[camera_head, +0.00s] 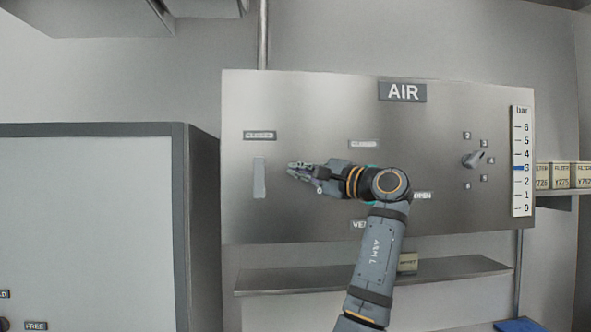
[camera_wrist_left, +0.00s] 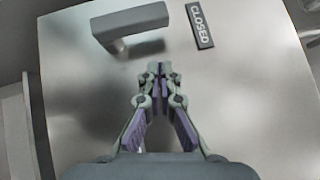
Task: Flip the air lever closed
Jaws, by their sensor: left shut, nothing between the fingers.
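The air lever (camera_head: 259,178) is a pale grey bar standing upright on the left part of the metal AIR panel (camera_head: 310,95). In the left wrist view the lever (camera_wrist_left: 130,22) is a grey bar on a short post at the upper left, beside a dark CLOSED plate (camera_wrist_left: 199,25). My left gripper (camera_head: 292,170) points left, just right of the lever, with a gap between them. In the wrist view the fingertips of my left gripper (camera_wrist_left: 157,68) are together and empty, below the lever. My right gripper is not in view.
A pressure scale (camera_head: 522,160) and a small knob (camera_head: 475,159) are on the panel's right side. My left arm hides part of the panel's middle. A shelf (camera_head: 450,268) runs below the panel. A large grey cabinet (camera_head: 90,220) stands at the left.

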